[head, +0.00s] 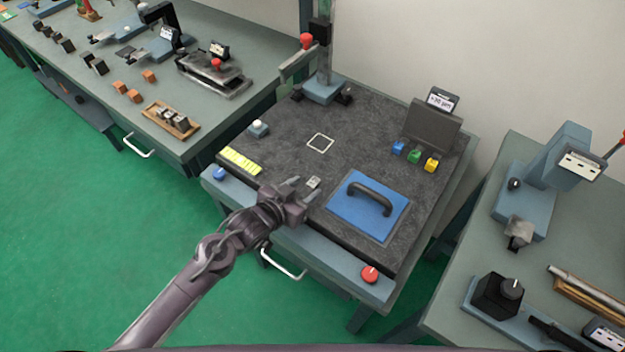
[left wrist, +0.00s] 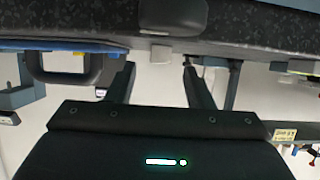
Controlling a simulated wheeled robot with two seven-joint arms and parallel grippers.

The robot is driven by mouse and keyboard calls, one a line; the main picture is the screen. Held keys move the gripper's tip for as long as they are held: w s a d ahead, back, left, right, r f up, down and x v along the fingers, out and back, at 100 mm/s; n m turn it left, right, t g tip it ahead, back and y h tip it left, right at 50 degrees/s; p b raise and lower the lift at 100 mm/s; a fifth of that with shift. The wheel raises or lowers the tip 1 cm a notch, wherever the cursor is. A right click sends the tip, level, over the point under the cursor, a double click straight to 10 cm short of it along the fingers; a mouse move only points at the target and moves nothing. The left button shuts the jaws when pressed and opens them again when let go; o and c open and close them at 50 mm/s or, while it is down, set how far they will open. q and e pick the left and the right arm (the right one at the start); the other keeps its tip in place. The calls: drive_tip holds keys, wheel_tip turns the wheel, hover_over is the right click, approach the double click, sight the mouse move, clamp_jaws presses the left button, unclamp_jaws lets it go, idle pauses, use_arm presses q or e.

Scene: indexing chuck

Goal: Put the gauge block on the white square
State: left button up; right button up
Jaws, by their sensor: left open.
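The gauge block (head: 313,182) is a small light grey block on the dark mat, near its front edge and left of the blue plate. The white square (head: 319,143) is an outline on the mat, behind the block, and nothing stands in it. My left gripper (head: 301,188) is open and empty, its fingers pointing at the block from the front. In the left wrist view, the gauge block (left wrist: 159,51) shows beyond and between the two spread fingers (left wrist: 155,76); I see no contact. My right gripper is out of view.
The blue plate with a black handle (head: 370,198) lies right of the block. A yellow strip (head: 240,160) and a pale-knobbed block (head: 258,128) are at left. A red-knobbed stand (head: 323,88) and coloured blocks (head: 414,156) are farther back. The mat around the white square is clear.

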sight(312, 183)
use_arm(q)
drive_tip(key=x, duration=0.3)
drive_tip(key=shift+w, duration=0.1)
drive_tip(key=shift+d+f, duration=0.1)
drive_tip(key=shift+f, duration=0.05)
drive_tip(key=c, duration=0.3)
clamp_jaws()
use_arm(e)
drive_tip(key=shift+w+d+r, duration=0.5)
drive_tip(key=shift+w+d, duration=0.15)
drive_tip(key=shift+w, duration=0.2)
